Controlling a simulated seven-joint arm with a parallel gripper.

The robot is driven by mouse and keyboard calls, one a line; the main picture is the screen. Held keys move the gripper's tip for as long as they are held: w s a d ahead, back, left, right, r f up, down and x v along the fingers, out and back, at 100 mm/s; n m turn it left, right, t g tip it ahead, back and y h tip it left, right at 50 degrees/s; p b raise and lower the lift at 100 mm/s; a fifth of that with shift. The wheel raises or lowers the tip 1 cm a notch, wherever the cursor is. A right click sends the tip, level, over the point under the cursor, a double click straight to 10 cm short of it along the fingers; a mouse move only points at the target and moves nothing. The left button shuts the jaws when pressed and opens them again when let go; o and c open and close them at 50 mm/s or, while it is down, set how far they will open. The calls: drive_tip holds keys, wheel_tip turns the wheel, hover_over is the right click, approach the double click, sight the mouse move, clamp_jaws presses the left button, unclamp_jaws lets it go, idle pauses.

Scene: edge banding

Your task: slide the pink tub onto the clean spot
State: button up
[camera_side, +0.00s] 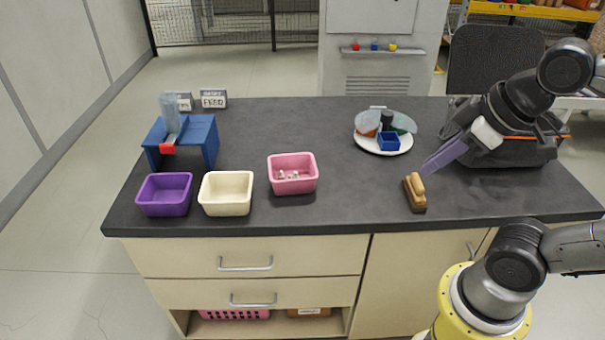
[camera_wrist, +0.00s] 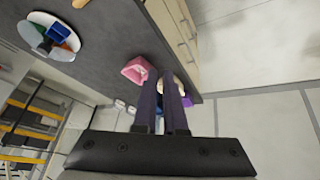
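The pink tub (camera_side: 293,180) stands upright on the dark worktop (camera_side: 340,205), right of the cream tub, with a few small pale pieces inside. It also shows in the wrist view (camera_wrist: 135,71), just left of my fingertips in the picture. My gripper (camera_side: 425,172) is well to the right of the tub in the side view, its purple fingers angled down close to a wooden-handled brush (camera_side: 415,193). In the wrist view the two fingers (camera_wrist: 160,84) are parallel with a gap between them and nothing held. I cannot make out a distinct clean spot.
A purple tub (camera_side: 165,194) and cream tub (camera_side: 226,193) stand left. The worktop between pink tub and brush is clear.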

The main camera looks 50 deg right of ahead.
drive_tip(key=w+r+n, duration=0.1)
drive_tip(key=w+r, duration=0.1)
drive_tip(key=w, duration=0.1)
drive_tip(key=w+r+n, duration=0.1)
drive_tip(key=w, duration=0.2)
drive_tip(key=w+r+n, duration=0.1)
drive_tip(key=w+r, duration=0.1)
drive_tip(key=w, duration=0.2)
drive_tip(key=shift+d+r+n+g, duration=0.3)
drive_tip(key=shift+r+n, duration=0.05)
drive_tip(key=shift+n, duration=0.05)
clamp_jaws()
drive_tip(key=n+g, duration=0.3)
drive_tip(key=g, duration=0.2)
hover_over(307, 173)
drive_tip(key=s+a, duration=0.3)
wheel_tip(307, 173, down, 22)
wheel_tip(307, 173, down, 9)
drive_tip(key=shift+w+f, duration=0.1)
drive_tip(key=shift+w, duration=0.05)
drive_tip(key=s+d, duration=1.2)
drive_tip(key=shift+w, duration=0.1)
